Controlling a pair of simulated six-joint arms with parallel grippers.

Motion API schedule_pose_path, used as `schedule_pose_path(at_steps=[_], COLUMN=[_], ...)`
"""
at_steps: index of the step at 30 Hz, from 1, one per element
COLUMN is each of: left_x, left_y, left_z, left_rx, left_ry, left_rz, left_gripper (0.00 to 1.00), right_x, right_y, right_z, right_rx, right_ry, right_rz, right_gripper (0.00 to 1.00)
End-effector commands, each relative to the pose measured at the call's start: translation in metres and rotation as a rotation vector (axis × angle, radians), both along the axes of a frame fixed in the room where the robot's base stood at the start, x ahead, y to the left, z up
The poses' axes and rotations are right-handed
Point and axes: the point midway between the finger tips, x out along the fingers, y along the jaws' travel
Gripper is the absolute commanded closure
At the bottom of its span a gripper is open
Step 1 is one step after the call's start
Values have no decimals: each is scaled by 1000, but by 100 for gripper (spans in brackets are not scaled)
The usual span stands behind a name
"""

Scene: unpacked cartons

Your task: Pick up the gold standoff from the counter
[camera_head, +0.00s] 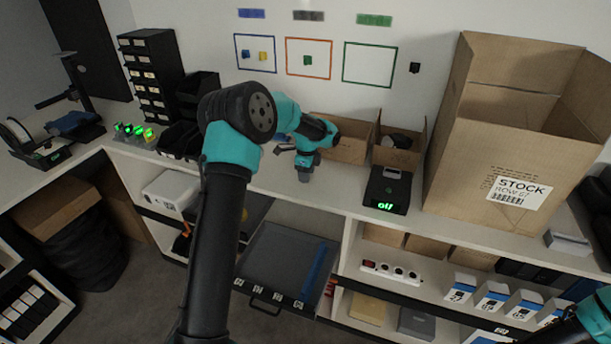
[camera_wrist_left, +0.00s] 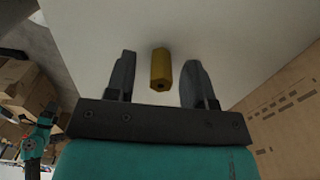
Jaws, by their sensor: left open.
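The gold standoff (camera_wrist_left: 160,68) is a short hexagonal post with a dark hole in its near end, seen in the left wrist view against the pale counter (camera_wrist_left: 225,30). My left gripper (camera_wrist_left: 158,80) is open, with one finger on each side of the standoff and a visible gap on both sides. Nothing is held. In the head view my left gripper (camera_head: 305,168) is low over the counter (camera_head: 270,178), in front of the open cartons. The standoff cannot be made out there. My right gripper is not in view; only part of that arm shows at the lower right.
A black scale (camera_head: 387,190) with a green display stands right of my left gripper. Behind are a small open carton (camera_head: 347,145) and another carton (camera_head: 400,155). A large STOCK carton (camera_head: 500,190) stands farther right. Black bins (camera_head: 180,138) are at left.

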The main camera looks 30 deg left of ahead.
Motion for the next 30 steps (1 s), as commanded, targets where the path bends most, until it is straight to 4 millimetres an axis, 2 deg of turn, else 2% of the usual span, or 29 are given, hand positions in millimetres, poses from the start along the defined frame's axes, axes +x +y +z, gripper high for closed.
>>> schedule_pose_path(at_steps=[16,30], left_x=[0,0], left_y=[0,0], left_z=[-4,-4], left_rx=[0,0], left_ry=[-1,-1], left_rz=[0,0], left_gripper=[52,97], right_x=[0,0], right_y=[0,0], right_z=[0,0], right_rx=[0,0], right_ry=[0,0], right_rz=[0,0], right_gripper=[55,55])
